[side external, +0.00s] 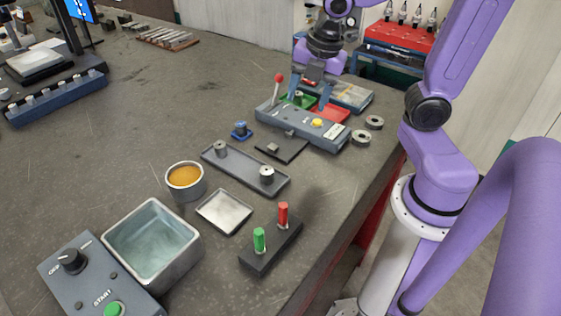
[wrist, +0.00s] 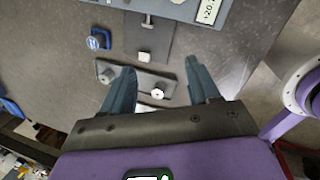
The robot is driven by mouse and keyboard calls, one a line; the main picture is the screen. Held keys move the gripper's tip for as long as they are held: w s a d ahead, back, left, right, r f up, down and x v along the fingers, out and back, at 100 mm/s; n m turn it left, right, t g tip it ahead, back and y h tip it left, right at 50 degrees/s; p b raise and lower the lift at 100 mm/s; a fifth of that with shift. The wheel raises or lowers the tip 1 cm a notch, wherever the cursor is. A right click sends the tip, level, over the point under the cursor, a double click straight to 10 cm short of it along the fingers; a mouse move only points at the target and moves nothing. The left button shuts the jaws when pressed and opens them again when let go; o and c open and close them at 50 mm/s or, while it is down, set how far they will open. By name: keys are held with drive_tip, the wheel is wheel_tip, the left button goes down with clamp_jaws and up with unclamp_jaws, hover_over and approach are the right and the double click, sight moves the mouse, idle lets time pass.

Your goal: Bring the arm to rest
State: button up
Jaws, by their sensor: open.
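My gripper (side external: 309,100) is at the back right of the bench in the side external view, its two fingers pointing down near a grey control box (side external: 290,122) with a red-knobbed lever. In the wrist view my gripper (wrist: 160,68) has its fingers well apart with nothing held between them. A dark base plate with two metal posts (side external: 243,170) lies on the bench in front of the box, and it also shows in the wrist view (wrist: 128,77) beyond the fingers. Whether the fingertips touch anything is hard to tell.
Green (side external: 290,100) and red (side external: 335,113) trays are close to the fingers. A blue part (side external: 240,130), dark plate (side external: 282,148) and two rings (side external: 374,122) lie nearby. A cup (side external: 185,182), metal tub (side external: 152,243) and red-green pegs (side external: 270,245) stand nearer. The left-middle bench is clear.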

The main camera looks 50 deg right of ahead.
drive_tip(key=s+a+f+m+g, duration=0.1)
drive_tip(key=s+a+f+m, duration=0.1)
drive_tip(key=s+m, duration=0.2)
drive_tip(key=s+a+f+m+g, duration=0.1)
drive_tip(key=s+m, duration=0.4)
drive_tip(key=s, duration=0.5)
drive_tip(key=shift+s+a+f, duration=0.2)
drive_tip(key=shift+a+f, duration=0.4)
drive_tip(key=shift+a, duration=0.55)
